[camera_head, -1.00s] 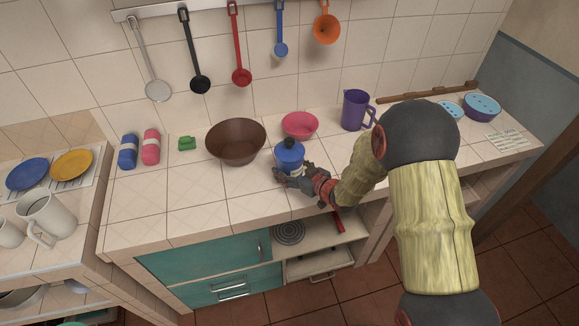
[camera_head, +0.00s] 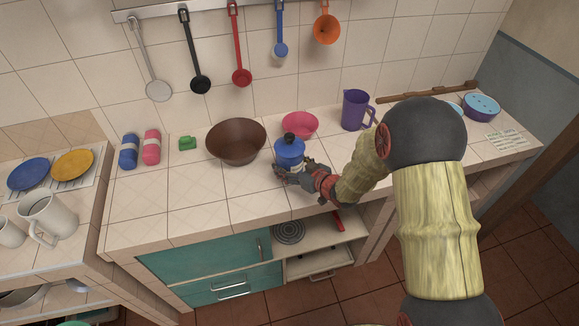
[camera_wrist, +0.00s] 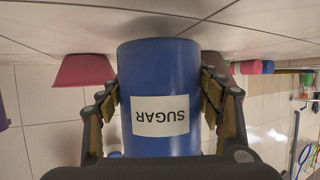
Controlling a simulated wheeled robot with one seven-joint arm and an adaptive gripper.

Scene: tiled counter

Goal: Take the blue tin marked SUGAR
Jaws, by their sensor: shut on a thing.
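The blue tin (camera_head: 290,152) has a dark knob on its lid and is in front of the brown bowl and the pink bowl in the head view. In the wrist view the tin (camera_wrist: 160,85) fills the middle, and its white label reads SUGAR, upside down. My gripper (camera_head: 291,173) is shut on the tin's body, with one finger on each side of it (camera_wrist: 160,108). The tin looks upright. I cannot tell for sure whether its base is clear of the counter.
A brown bowl (camera_head: 236,143) stands close behind left, a pink bowl (camera_head: 300,124) close behind, and a purple jug (camera_head: 355,108) behind right. Blue and pink bottles (camera_head: 129,151) and a green object (camera_head: 188,143) are at left. Utensils hang above. The front counter (camera_head: 200,205) is clear.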

